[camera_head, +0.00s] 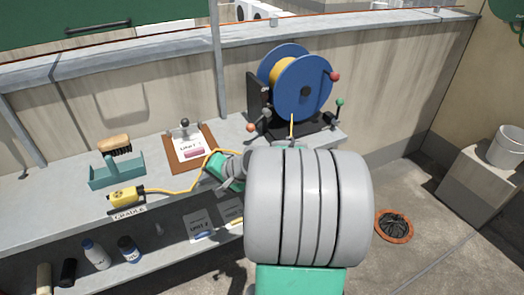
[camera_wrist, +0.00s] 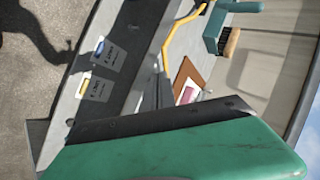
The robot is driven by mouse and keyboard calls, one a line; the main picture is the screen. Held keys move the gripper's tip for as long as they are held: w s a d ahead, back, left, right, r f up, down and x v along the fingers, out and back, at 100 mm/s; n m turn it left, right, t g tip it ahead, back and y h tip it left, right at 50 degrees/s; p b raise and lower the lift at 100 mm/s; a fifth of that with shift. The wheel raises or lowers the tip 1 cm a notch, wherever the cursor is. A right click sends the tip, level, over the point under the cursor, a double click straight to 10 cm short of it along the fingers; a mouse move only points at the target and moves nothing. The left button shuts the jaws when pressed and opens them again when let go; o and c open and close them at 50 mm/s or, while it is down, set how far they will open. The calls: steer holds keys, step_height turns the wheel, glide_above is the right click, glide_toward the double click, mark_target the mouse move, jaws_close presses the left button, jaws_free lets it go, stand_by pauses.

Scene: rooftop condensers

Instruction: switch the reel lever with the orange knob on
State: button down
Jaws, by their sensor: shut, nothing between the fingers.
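The cable reel (camera_head: 302,90) is blue with yellow cable and stands on a black base at the right end of the shelf. A small orange-red knob (camera_head: 250,128) is at the left of its base, apparently on a short lever, too small to read its position. A green knob (camera_head: 340,102) is on the right of the base, and a larger red knob (camera_head: 335,76) is on the reel's face. My gripper shows shut and empty in the wrist view (camera_wrist: 158,88), its fingers partly hidden. In the head view my arm covers the area in front of the reel. The wrist view does not show the reel.
A clipboard (camera_head: 205,137), a teal tray (camera_head: 117,174) with a brush and a yellow connector (camera_head: 126,197) with its cable lie on the shelf (camera_head: 60,190). Bottles stand on the lower level. A bucket (camera_head: 507,147) stands at right. An orange-rimmed drain (camera_head: 394,240) is on the floor.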

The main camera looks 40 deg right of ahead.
steer(key=d+m+t+b, duration=0.1)
steer(key=d+m, duration=0.1)
steer(key=d, duration=0.2)
steer(key=d+f+m+t+h+b, duration=0.1)
steer(key=d+m+t, duration=0.1)
steer(key=d, duration=0.2)
steer(key=s+d+f+m+t+b, duration=0.1)
steer(key=d+m, duration=0.2)
steer(key=d, duration=0.1)
steer(key=shift+d+f+t+h, duration=0.15)
steer(key=shift+t+h, duration=0.15)
steer(key=s+d+r+m+t+h+b, duration=0.1)
steer(key=s+d+m+t+h, duration=0.1)
steer(key=s+d+m, duration=0.2)
steer(key=s+d+r+m+t+h+b, duration=0.1)
steer(key=s+d+m+t+h, duration=0.1)
steer(key=d, duration=0.6)
steer(key=s+m+h, duration=0.1)
steer(key=s+m, duration=0.1)
steer(key=m, duration=0.1)
steer(key=shift+d+r+h+b, duration=0.15)
steer(key=shift+d+h+b, duration=0.15)
steer(key=shift+d, duration=0.05)
